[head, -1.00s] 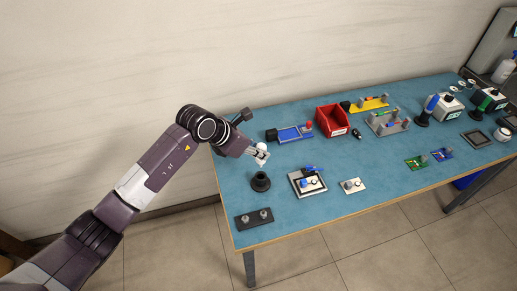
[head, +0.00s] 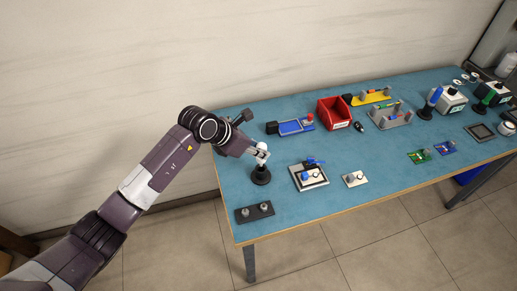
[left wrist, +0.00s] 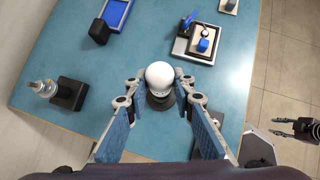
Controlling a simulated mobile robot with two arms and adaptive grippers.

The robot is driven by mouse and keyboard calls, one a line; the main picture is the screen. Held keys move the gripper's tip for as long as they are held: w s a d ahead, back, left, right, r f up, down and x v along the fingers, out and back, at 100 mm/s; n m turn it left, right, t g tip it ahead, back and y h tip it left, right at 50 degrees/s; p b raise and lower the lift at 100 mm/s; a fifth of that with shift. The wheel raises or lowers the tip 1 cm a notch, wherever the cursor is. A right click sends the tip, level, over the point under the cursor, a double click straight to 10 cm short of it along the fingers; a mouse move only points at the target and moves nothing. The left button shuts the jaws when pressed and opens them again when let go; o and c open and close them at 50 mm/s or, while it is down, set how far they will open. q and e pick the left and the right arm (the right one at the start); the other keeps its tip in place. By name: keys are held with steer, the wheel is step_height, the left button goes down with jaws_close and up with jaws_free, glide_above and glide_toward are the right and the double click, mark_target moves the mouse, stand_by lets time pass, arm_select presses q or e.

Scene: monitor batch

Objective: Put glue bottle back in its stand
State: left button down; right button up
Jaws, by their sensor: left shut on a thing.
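The white glue bottle (head: 261,154) is upright between the fingers of my left gripper (head: 257,153), which is shut on it. The round black stand (head: 260,177) is on the blue table directly below the bottle. The bottle's lower end meets the stand's top in the head view; I cannot tell how deep it sits. In the left wrist view the bottle's white rounded top (left wrist: 160,76) covers most of the stand (left wrist: 160,101). My right gripper (left wrist: 275,127) shows small at the right of the left wrist view, empty, its fingers apart, away from the table.
A black plate with two grey posts (head: 254,212) lies at the table's near left corner. A white-and-black fixture with blue parts (head: 309,178) is right of the stand. A blue tray (head: 296,127) and red bin (head: 334,113) are farther back. Bare table surrounds the stand.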

mark_target(257, 158)
arm_select(q)
steer(key=shift+f, duration=0.2)
stand_by(0.5)
steer(key=shift+f+b, duration=1.3)
steer(key=shift+f, duration=0.15)
steer(key=shift+f+b, duration=0.65)
steer(key=shift+b, duration=0.05)
steer(key=c, duration=1.6)
jaws_free()
